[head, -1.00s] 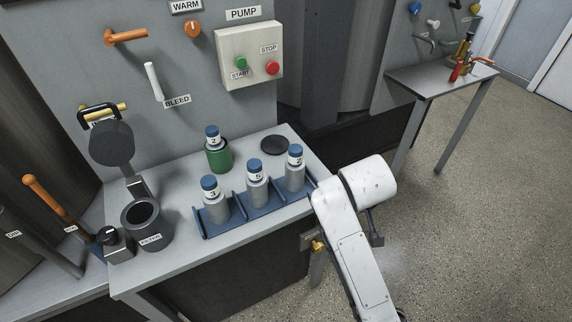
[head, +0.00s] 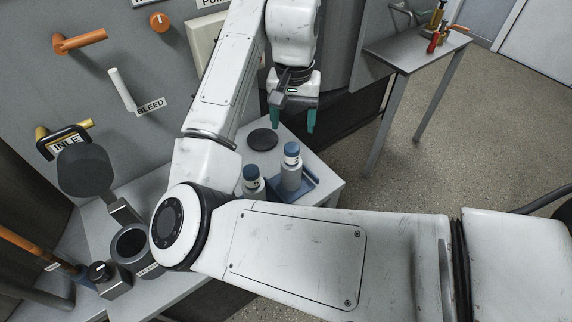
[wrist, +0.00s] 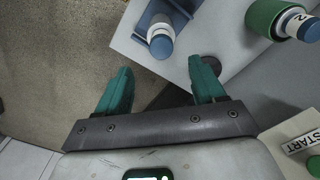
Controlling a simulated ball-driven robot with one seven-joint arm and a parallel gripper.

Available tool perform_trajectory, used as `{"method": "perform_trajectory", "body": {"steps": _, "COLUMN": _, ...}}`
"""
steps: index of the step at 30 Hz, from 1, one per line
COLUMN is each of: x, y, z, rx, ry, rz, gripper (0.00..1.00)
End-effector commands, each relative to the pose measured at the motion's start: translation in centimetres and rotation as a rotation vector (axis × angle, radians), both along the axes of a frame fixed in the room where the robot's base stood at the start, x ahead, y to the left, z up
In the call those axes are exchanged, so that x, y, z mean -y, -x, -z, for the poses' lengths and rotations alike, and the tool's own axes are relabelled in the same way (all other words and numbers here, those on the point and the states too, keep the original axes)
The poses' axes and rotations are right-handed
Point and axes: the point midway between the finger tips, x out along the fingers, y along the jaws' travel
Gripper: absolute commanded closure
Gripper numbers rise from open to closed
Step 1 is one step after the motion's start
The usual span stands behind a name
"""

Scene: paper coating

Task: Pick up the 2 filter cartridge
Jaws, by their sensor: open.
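The 2 filter cartridge (wrist: 299,23), grey with a white label and blue cap, sits in a green cup (wrist: 265,17) at the top right of the wrist view. My gripper (head: 294,128) hangs fingers down above the far edge of the bench, beyond the rack. Its teal fingers (wrist: 160,82) are spread with nothing between them. In the wrist view the 2 cartridge lies beyond and to the right of the right finger, apart from it.
A black disc (head: 263,139) lies on the bench. The filter housing (head: 131,245) stands open at left. A wall panel with the pump box (wrist: 300,145) is close by.

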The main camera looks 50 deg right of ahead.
Motion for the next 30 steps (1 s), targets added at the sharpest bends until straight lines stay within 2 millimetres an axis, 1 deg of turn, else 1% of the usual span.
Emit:
{"method": "perform_trajectory", "body": {"steps": 9, "x": -0.1, "y": 0.0, "z": 4.4, "rx": -0.004, "ry": -0.006, "rz": 0.000, "gripper": 0.31}}
{"method": "perform_trajectory", "body": {"steps": 17, "x": 0.0, "y": -0.1, "z": 6.1, "rx": -0.002, "ry": -0.007, "rz": 0.000, "gripper": 0.31}}
{"method": "perform_trajectory", "body": {"steps": 24, "x": 0.3, "y": -0.3, "z": 9.4, "rx": -0.002, "ry": -0.008, "rz": -0.001, "gripper": 0.31}}
{"method": "perform_trajectory", "body": {"steps": 27, "x": 0.4, "y": -0.3, "z": 10.3, "rx": -0.002, "ry": -0.007, "rz": 0.000, "gripper": 0.31}}
{"method": "perform_trajectory", "body": {"steps": 30, "x": 0.4, "y": -0.3, "z": 10.6, "rx": -0.001, "ry": -0.005, "rz": 0.001, "gripper": 0.31}}
